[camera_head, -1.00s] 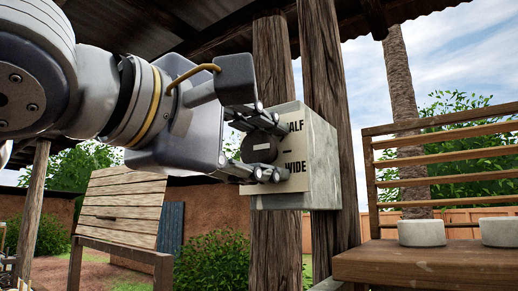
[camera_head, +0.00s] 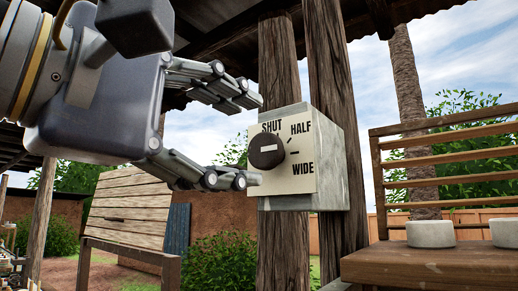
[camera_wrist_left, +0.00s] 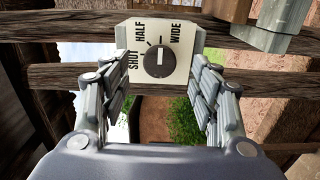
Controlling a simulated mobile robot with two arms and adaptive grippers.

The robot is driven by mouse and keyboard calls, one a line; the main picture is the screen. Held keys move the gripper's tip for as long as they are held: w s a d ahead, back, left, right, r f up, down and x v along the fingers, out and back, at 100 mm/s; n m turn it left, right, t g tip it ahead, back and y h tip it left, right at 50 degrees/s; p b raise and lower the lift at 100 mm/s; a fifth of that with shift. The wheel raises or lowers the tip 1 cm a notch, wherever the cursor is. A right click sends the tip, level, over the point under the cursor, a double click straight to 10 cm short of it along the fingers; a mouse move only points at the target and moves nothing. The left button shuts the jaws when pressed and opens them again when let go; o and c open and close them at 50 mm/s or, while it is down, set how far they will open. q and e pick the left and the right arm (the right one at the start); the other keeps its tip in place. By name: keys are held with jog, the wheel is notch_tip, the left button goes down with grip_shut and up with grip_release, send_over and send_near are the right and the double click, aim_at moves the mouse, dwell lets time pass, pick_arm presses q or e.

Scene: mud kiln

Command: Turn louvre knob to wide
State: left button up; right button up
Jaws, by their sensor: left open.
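The louvre knob (camera_head: 266,152) is a dark round dial on a cream plate (camera_head: 300,182) marked SHUT, HALF and WIDE. The plate is on the front of a grey box (camera_head: 330,165) at the wooden posts. My right gripper is not in view.
Wooden posts (camera_head: 285,240) stand behind the box. A slatted wooden board (camera_head: 125,210) is at the left. At the right is a wooden bench (camera_head: 430,265) with pale bowls (camera_head: 430,233) and a slatted rack (camera_head: 450,140). Open air surrounds the knob's front.

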pick_arm(q)
jog(key=v, duration=0.5)
dwell(0.4)
